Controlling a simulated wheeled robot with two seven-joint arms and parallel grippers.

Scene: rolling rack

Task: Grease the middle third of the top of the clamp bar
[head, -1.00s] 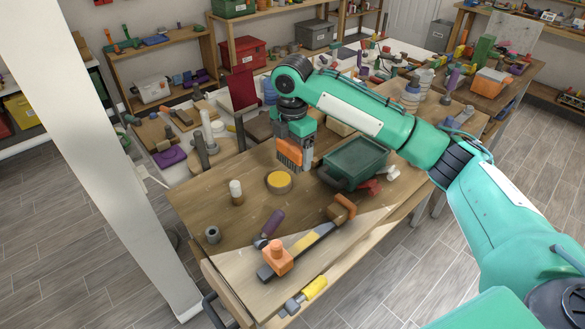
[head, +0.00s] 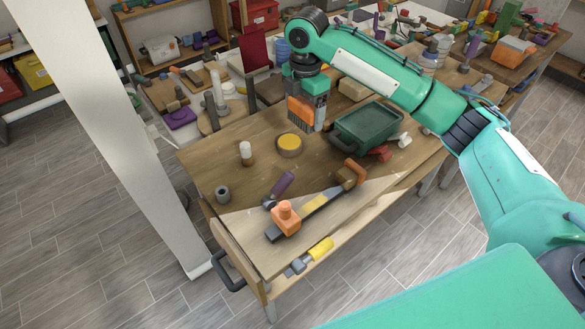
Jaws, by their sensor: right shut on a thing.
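The clamp bar (head: 328,196) is a dark bar lying on the near part of the workbench, with a yellow stretch (head: 315,204) in its middle. An orange block with a knob (head: 285,217) sits at its left end and a brown-orange jaw (head: 350,174) at its right end. A round tin with a yellow top (head: 289,145) stands farther back. My right gripper (head: 309,118) is above the bench, behind the tin and left of the green tray, apart from the bar. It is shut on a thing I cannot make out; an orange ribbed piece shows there. My left gripper is out of view.
A green tray (head: 340,142) stands right of the tin. A white-topped cylinder (head: 246,153), a grey ring (head: 222,194) and a purple-handled tool (head: 281,185) lie left of the bar. A yellow-handled tool (head: 319,249) is at the front edge. A pale post (head: 100,150) rises at left.

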